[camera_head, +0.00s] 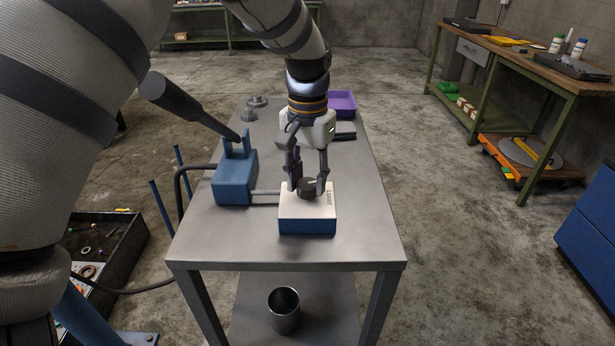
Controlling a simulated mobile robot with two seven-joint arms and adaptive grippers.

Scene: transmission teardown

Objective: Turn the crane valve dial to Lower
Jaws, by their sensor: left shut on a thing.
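The crane valve is a small box with a white top and blue sides (307,226), near the front of the metal table. Its round dark dial (309,188) stands on the white top. My left gripper (308,184) points down over the box, with its fingers on either side of the dial and shut on it. The fingers partly hide the dial. Small lettering shows on the white top at the dial's right, too small to read surely. I cannot tell which setting the dial points to. My right gripper is out of view.
A blue pump (235,180) with a long dark handle (188,105) stands left of the valve, joined to it by a pipe. A purple tray (342,103) and small metal parts (250,113) lie behind. A metal cup (284,309) stands on the lower shelf.

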